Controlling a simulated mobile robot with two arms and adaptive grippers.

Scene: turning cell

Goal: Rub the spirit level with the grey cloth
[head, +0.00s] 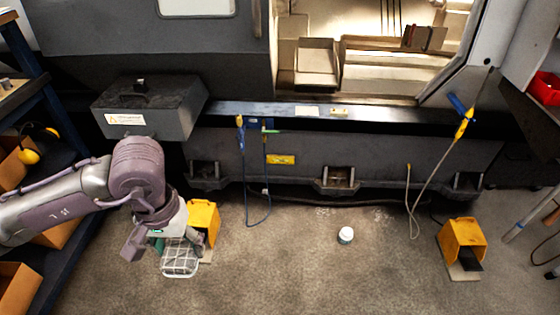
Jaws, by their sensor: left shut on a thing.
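My left gripper (163,247) is in the lower left of the head view, low in front of the machine. The wrist partly hides the gripper's fingers. A small pale yellow bar (339,112) lies on the dark machine ledge (385,120); it may be the spirit level, but it is too small to be sure. My gripper is well to the left of it and apart from it. My right gripper is not in view.
A grey box (150,110) stands left on the ledge. Yellow foot pedals (205,216) (461,240) stand on the floor, the left one close behind my gripper. A white-lidded tub (346,235) stands between them. Hoses hang from the ledge. A red bin (545,88) is far right.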

